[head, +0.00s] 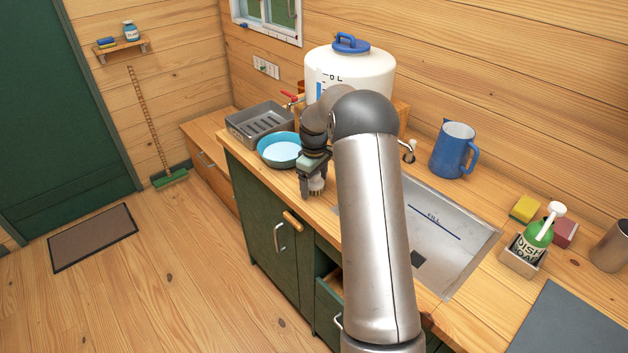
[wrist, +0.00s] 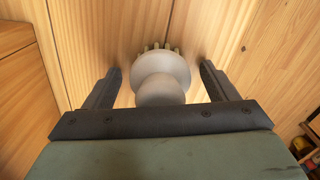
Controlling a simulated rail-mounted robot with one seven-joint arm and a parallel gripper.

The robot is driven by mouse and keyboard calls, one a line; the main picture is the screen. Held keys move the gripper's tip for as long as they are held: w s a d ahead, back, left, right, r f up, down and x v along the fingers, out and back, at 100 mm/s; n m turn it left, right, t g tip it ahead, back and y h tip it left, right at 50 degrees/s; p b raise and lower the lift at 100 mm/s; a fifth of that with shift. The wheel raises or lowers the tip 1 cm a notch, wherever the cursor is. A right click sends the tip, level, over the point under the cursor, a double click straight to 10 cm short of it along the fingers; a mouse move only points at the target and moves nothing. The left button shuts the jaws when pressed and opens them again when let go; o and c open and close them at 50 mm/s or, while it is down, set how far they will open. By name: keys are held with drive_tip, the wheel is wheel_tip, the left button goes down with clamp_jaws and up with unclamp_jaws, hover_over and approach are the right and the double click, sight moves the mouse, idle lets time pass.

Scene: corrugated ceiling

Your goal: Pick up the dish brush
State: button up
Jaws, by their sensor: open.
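The dish brush (wrist: 162,75) has a pale grey round knob and a wider head with short bristles at its far edge. In the wrist view it stands between the two fingers of my gripper (wrist: 160,88), with a gap on each side. My gripper is open and its fingers do not touch the brush. In the head view my gripper (head: 312,188) is low over the wooden counter, in front of the blue bowl, and the brush (head: 317,185) shows partly below it. My arm hides part of the counter and sink.
The sink (head: 440,235) lies to the right. A white water tank (head: 349,68) stands behind. The counter's front edge is near, with a drawer partly open below.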

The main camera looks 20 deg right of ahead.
drive_tip(key=shift+f, duration=0.15)
drive_tip(key=shift+c, duration=0.2)
drive_tip(key=c, duration=1)
drive_tip(key=shift+r, duration=0.65)
drive_tip(key=s+a+r+b, duration=0.1)
drive_tip(key=s+a+r, duration=0.1)
drive_tip(key=s+r, duration=0.1)
drive_tip(key=s+a+r+b, duration=0.2)
drive_tip(key=s+a+r, duration=0.1)
drive_tip(key=s+r, duration=0.1)
drive_tip(key=s+a+r+b, duration=0.2)
drive_tip(key=s+a+r, duration=0.1)
drive_tip(key=s+r, duration=0.1)
drive_tip(key=shift+s+a+r, duration=0.15)
drive_tip(key=shift+a+r, duration=0.05)
drive_tip(key=shift+r, duration=0.2)
